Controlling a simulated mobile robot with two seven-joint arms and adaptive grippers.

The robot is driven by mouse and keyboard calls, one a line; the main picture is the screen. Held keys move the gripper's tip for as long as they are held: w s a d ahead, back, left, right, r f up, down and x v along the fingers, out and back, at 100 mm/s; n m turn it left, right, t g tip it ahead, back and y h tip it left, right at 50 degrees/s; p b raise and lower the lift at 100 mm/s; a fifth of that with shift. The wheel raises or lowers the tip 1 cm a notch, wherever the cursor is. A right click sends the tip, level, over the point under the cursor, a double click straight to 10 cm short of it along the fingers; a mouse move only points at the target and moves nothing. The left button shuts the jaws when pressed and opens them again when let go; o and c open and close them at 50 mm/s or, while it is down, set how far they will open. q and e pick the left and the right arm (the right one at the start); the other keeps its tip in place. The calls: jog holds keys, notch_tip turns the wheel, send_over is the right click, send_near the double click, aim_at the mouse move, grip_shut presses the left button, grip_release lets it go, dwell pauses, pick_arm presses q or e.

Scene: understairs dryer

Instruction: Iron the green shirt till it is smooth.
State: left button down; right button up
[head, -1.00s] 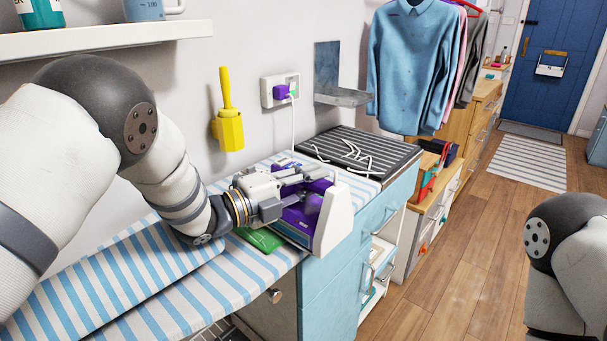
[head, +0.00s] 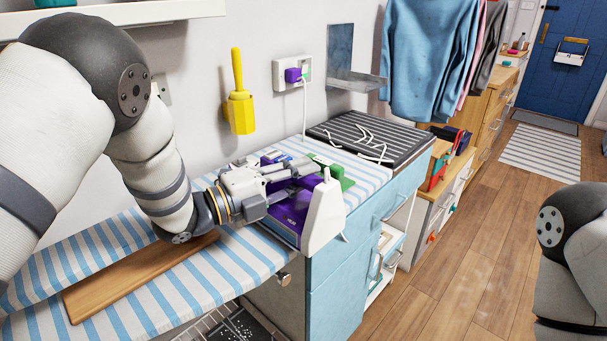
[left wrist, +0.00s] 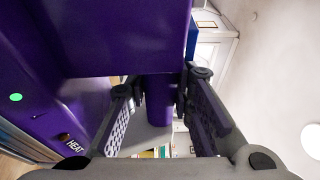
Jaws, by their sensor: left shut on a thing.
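The green shirt (head: 347,183) shows only as a small green patch on the blue-and-white striped board top (head: 215,272), behind and right of the iron; the rest is hidden, and I cannot tell how smooth it is. The purple iron (head: 285,222) has a white end (head: 324,215) facing right. My left gripper (head: 272,188) is shut on the iron's purple handle. The left wrist view shows the handle between the fingers and the purple body (left wrist: 115,35) close to the camera. I cannot tell whether the iron touches the shirt. My right gripper is out of view.
A wooden board (head: 140,278) lies on the stripes at the near left. A white cord runs to the wall socket (head: 293,74). A dark ridged tray (head: 370,140) lies beyond the iron. A yellow holder (head: 239,108) hangs on the wall.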

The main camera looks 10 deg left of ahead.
pick_arm(q)
jog(key=shift+s+a+f, duration=0.15)
jog(key=shift+s+f, duration=0.55)
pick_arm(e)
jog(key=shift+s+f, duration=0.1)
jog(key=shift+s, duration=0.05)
pick_arm(q)
jog(key=w+a, duration=0.2)
jog(key=a, duration=0.1)
jog(key=shift+w+a+b, duration=0.25)
jog(key=shift+w+b, duration=0.1)
jog(key=shift+w+a+r, duration=0.2)
jog(key=shift+a, duration=0.05)
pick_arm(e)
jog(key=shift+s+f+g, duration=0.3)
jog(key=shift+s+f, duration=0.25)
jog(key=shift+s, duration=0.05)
pick_arm(q)
jog(key=shift+w+a+r+b, duration=0.1)
jog(key=shift+w+a+b, duration=0.05)
jog(key=shift+w+a, duration=0.5)
jog(key=shift+w+a+b, duration=0.15)
jog(key=shift+w+a, duration=0.3)
jog(key=shift+a, duration=0.3)
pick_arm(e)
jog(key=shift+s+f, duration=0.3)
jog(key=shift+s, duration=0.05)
